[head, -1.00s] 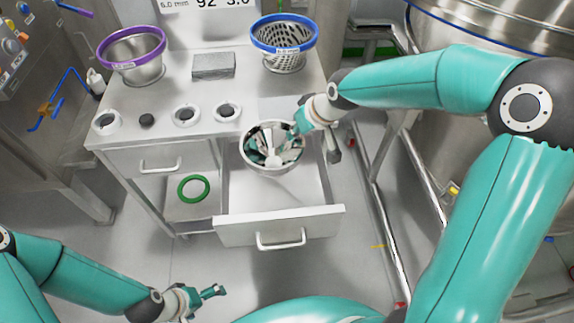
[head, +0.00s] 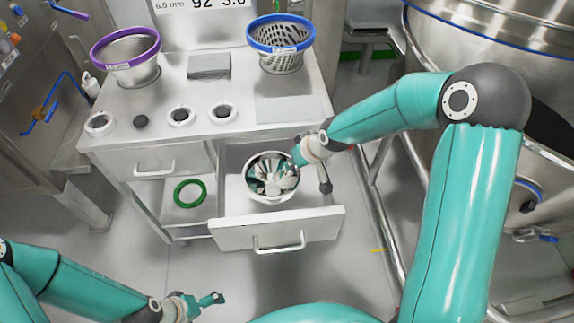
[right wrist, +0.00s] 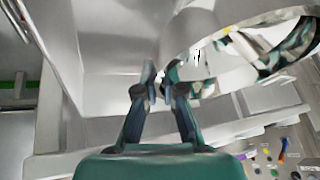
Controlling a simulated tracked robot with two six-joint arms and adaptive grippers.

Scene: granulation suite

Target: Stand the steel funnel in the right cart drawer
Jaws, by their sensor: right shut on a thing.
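The shiny steel funnel (head: 272,180) is at the open right cart drawer (head: 325,222), wide mouth up and roughly upright in the head view. Its lower end is hidden, so I cannot tell whether it touches the drawer floor. My right gripper (head: 294,168) is shut on the funnel's rim at its right side. In the right wrist view, the fingers (right wrist: 165,92) pinch the rim of the funnel (right wrist: 195,30), with the pale drawer interior behind. My left gripper (head: 205,301) is low in the head view, away from the cart; its finger gap is unclear.
The cart top (head: 285,109) carries a purple-rimmed basket (head: 128,62), a blue-rimmed sieve basket (head: 281,52), a grey block (head: 209,66) and several small round parts. A green ring (head: 190,193) lies on the lower shelf. A large steel vessel (head: 545,170) and rails stand at the right.

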